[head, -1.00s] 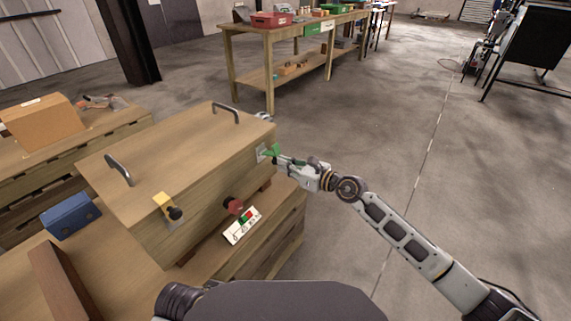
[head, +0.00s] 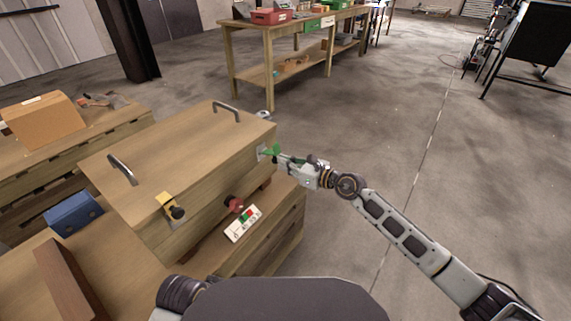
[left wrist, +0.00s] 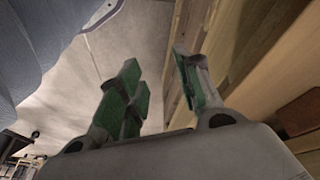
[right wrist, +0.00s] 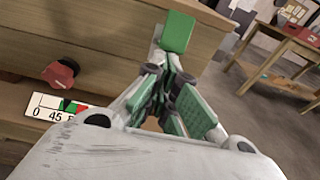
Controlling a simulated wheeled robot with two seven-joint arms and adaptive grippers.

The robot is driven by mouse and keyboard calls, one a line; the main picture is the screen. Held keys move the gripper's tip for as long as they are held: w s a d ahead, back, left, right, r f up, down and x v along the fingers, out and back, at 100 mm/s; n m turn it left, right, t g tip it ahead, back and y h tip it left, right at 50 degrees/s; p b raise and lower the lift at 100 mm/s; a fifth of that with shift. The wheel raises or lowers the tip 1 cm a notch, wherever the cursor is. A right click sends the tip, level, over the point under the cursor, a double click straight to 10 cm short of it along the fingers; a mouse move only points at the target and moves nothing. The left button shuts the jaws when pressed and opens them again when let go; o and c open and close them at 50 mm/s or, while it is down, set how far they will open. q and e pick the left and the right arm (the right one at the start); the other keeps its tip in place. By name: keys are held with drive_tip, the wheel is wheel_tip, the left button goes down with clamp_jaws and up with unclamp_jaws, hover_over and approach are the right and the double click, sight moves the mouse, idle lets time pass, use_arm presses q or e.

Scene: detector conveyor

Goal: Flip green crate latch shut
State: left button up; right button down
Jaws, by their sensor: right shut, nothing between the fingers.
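The wooden crate (head: 185,165) has a green latch (head: 269,152) at the far end of its front side. In the right wrist view the green latch (right wrist: 177,32) stands out from the wooden face, just beyond my fingertips. My right gripper (head: 284,160) is shut and empty, right beside the latch; its fingers (right wrist: 167,80) partly overlap the latch's lower part, so I cannot tell whether they touch. My left gripper (left wrist: 155,85) is open and empty, pointing along a wooden side above the floor. It is hidden in the head view.
A yellow latch (head: 167,202) with a black knob and a red knob (head: 234,204) are on the crate's front. A scale label (head: 243,224) lies below. A blue box (head: 73,211) stands to the left. Open floor lies to the right; a workbench (head: 290,31) stands behind.

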use_arm(q)
drive_tip(key=shift+w, duration=0.2)
drive_tip(key=shift+s+a+f+p, duration=0.1)
drive_tip(key=shift+s+f+p, duration=0.15)
drive_tip(key=shift+f+p, duration=0.5)
drive_tip(key=shift+f, duration=0.2)
drive_tip(key=shift+a+f+g, duration=0.1)
drive_tip(key=shift+f+g, duration=0.1)
drive_tip(key=shift+g, duration=0.1)
drive_tip(key=shift+w+f, duration=0.1)
drive_tip(key=shift+f, duration=0.15)
drive_tip(key=shift+w+p, duration=0.15)
drive_tip(key=shift+p, duration=0.25)
drive_tip(key=shift+f, duration=0.1)
drive_tip(key=shift+a+f, duration=0.1)
drive_tip(key=shift+f, duration=0.2)
